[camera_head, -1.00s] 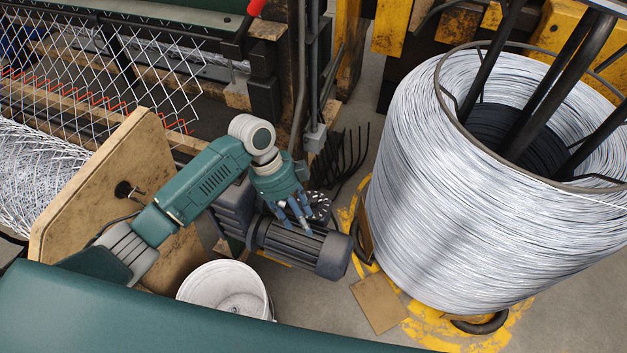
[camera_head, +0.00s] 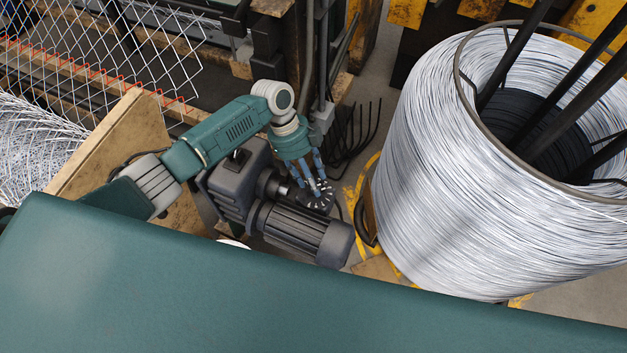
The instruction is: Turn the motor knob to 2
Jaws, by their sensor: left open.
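The motor knob (camera_head: 326,201) is a dark round dial with white marks around its edge. It sits beside the grey ribbed motor (camera_head: 300,233). My left gripper (camera_head: 318,189) is open, with its blue fingers pointing down at the knob. The fingers overlap the knob in the picture and hide part of it. I cannot tell whether they touch it. The numbers on the dial are too small to read. My right gripper is not in view.
A large coil of silver wire (camera_head: 440,150) with dark rods stands at the right. A wooden board (camera_head: 118,150) and chainlink mesh (camera_head: 110,65) are at the left. Dark hooked prongs (camera_head: 357,135) rise behind the knob. Only a sliver of the white bucket (camera_head: 233,243) shows.

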